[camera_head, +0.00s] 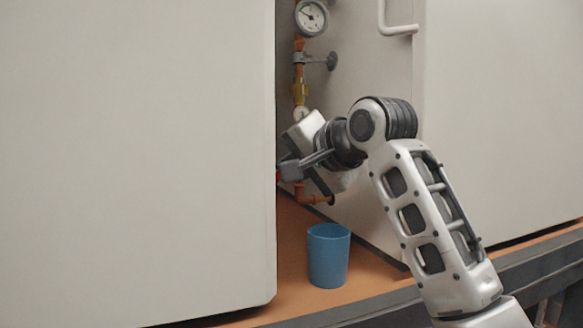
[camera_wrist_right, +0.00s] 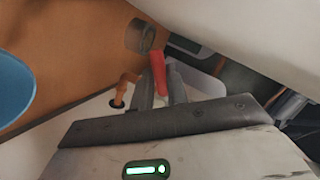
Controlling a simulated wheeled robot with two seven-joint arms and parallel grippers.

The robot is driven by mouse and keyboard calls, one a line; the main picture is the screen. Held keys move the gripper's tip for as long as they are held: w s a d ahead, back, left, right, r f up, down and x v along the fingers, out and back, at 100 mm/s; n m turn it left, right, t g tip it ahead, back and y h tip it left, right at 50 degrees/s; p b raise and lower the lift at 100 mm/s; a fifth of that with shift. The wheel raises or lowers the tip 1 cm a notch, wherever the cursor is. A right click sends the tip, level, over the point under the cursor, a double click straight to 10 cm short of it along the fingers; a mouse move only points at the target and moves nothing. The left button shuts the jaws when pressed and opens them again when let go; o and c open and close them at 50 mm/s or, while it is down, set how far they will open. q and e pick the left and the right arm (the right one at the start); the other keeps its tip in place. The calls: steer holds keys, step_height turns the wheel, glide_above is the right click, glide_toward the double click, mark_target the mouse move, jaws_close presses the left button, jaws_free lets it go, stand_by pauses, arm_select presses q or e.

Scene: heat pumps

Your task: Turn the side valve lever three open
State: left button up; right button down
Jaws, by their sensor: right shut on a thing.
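The red valve lever (camera_wrist_right: 157,70) shows between my right gripper's fingers in the right wrist view. In the head view only a sliver of red (camera_head: 279,177) shows at the edge of the left white cabinet. My right gripper (camera_head: 288,172) reaches into the gap between the two cabinets and is shut on the red lever. The lever's far end and the valve body are mostly hidden by the gripper and the cabinet. My left gripper is not in view.
A blue cup (camera_head: 328,256) stands on the orange floor of the gap, below my right wrist. A copper pipe with a pressure gauge (camera_head: 311,17) and a brass fitting (camera_head: 300,91) runs up the gap. White cabinets (camera_head: 140,150) close in on both sides.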

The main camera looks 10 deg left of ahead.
steer(key=shift+f, duration=0.1)
steer(key=c, duration=1.4)
jaws_free()
arm_select(q)
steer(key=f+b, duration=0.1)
steer(key=b, duration=0.1)
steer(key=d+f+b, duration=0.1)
steer(key=b, duration=0.1)
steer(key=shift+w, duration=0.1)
arm_select(e)
steer(key=v, duration=1.6)
steer(key=shift+s, duration=0.1)
